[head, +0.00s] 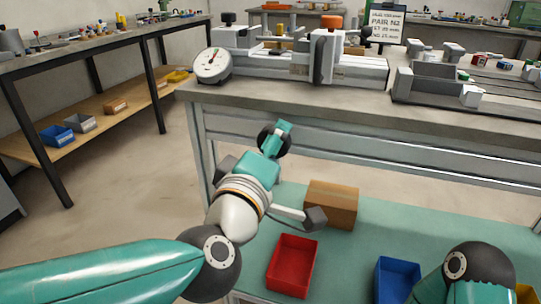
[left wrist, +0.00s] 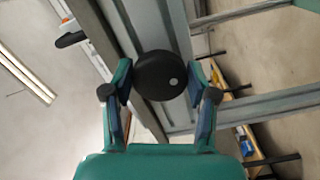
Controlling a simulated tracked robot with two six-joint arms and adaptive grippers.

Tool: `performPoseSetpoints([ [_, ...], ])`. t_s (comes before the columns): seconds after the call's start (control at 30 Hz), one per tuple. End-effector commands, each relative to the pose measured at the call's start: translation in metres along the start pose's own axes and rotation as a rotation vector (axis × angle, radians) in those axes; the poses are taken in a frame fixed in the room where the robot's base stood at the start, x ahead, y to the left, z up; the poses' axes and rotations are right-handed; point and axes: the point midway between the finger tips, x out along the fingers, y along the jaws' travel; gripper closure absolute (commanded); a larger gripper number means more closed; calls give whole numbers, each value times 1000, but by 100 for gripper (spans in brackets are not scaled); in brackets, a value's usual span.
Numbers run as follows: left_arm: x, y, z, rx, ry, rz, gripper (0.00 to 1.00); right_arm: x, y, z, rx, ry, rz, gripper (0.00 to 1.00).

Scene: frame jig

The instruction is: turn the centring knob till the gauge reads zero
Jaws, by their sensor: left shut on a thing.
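The centring knob (left wrist: 158,76) is a black disc with a pale dot, low right of its middle in the left wrist view. In the head view it shows (head: 285,145) at the bench's front, partly hidden by my left gripper (head: 274,139). The gripper's two fingers are shut on the knob from opposite sides. The gauge (head: 212,65) is a white round dial at the left end of the jig on the bench top; its reading is too small to tell. My right gripper is not in view; only part of my right arm shows at the lower right.
The jig (head: 345,72) stands on the bench (head: 300,98), with another grey fixture (head: 430,84) to its right. A sign (head: 384,24) stands behind. On the green lower shelf are a cardboard box (head: 331,203), a red bin (head: 292,265) and a blue bin (head: 397,279).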

Motion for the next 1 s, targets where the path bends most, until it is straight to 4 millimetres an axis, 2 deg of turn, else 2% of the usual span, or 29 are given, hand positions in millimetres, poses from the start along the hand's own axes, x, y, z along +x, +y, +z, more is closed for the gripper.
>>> performPoseSetpoints([
  [0.33,0,-3,-3,-151,10,-4,77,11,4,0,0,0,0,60],
  [0.83,0,-3,-4,-171,11,-6,77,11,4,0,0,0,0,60],
  [0.87,0,-3,-4,-171,11,-6,41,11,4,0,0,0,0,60],
  [1.0,0,-2,-3,-169,9,-5,20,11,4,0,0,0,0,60],
])
